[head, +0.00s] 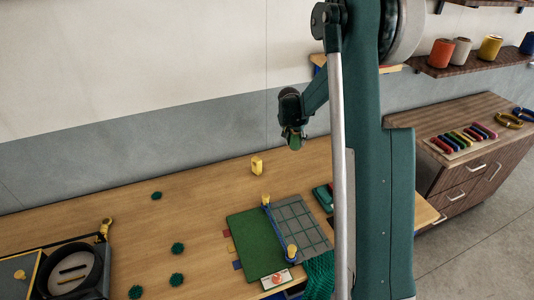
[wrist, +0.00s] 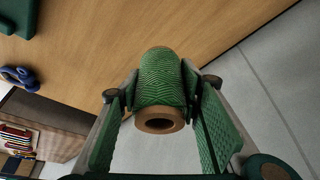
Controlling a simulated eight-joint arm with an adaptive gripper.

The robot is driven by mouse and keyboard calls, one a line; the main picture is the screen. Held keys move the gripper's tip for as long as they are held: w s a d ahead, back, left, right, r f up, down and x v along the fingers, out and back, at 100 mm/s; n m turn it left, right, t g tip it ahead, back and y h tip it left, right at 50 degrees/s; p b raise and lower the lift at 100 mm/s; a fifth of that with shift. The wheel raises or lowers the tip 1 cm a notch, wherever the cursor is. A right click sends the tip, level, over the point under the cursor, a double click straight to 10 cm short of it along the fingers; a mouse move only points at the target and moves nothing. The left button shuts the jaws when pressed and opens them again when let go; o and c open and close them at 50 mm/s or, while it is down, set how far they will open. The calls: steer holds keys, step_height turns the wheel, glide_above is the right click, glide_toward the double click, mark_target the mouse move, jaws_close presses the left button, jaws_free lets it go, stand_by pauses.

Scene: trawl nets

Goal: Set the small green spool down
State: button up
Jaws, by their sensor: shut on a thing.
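The small green spool (wrist: 161,82) is wound with green twine and has tan ends. In the wrist view it sits between the two fingers of my gripper (wrist: 162,98), which is shut on it from both sides. In the head view my gripper (head: 293,137) hangs above the far part of the wooden bench, near the wall. There the spool is small and dark and mostly blends with the fingers. The bench top (head: 200,198) lies below it, with a clear gap.
A yellow block (head: 257,165) stands at the back of the bench. Several dark green pieces (head: 177,248) are scattered left. A black round pan (head: 75,270) is at far left.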

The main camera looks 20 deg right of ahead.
steer(key=a+n+t+y+b, duration=0.1)
steer(key=a+n+b, duration=0.2)
steer(key=a, duration=3.7)
steer(key=shift+r+n+y, duration=0.15)
steer(key=shift+n+y, duration=0.15)
steer(key=shift+n, duration=0.4)
steer(key=shift+f, duration=3.1)
steer(key=shift+f+b, duration=0.3)
steer(key=shift+f, duration=1.6)
steer(key=shift+f, duration=0.15)
